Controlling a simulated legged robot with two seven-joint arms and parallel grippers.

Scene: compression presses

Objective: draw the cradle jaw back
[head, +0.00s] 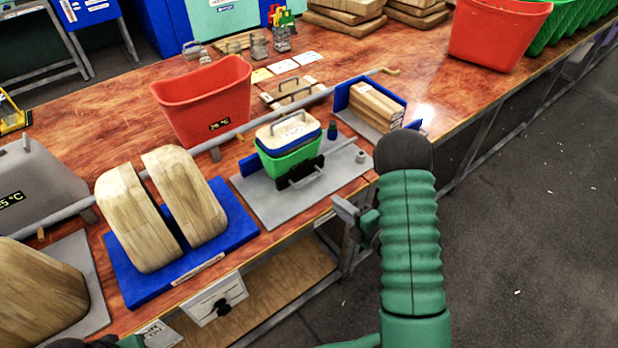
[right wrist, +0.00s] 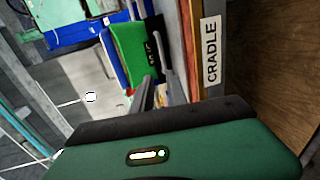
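The cradle press stands on a grey plate (head: 335,184) at the table's front edge in the head view. In the right wrist view, the green block (right wrist: 130,52) shows ahead, beside a CRADLE label (right wrist: 211,52) on the table edge. My right gripper (head: 356,214) looks open and empty, right of the plate and apart from the handle. Its fingers show in the right wrist view (right wrist: 154,92).
Left of the cradle, a blue base (head: 133,284) bears two large wooden jaws (head: 160,215). A blue holder (head: 344,95) with wooden blocks (head: 375,105) stands behind right. A red bin (head: 206,100) stands behind. The floor (head: 520,220) at right is clear.

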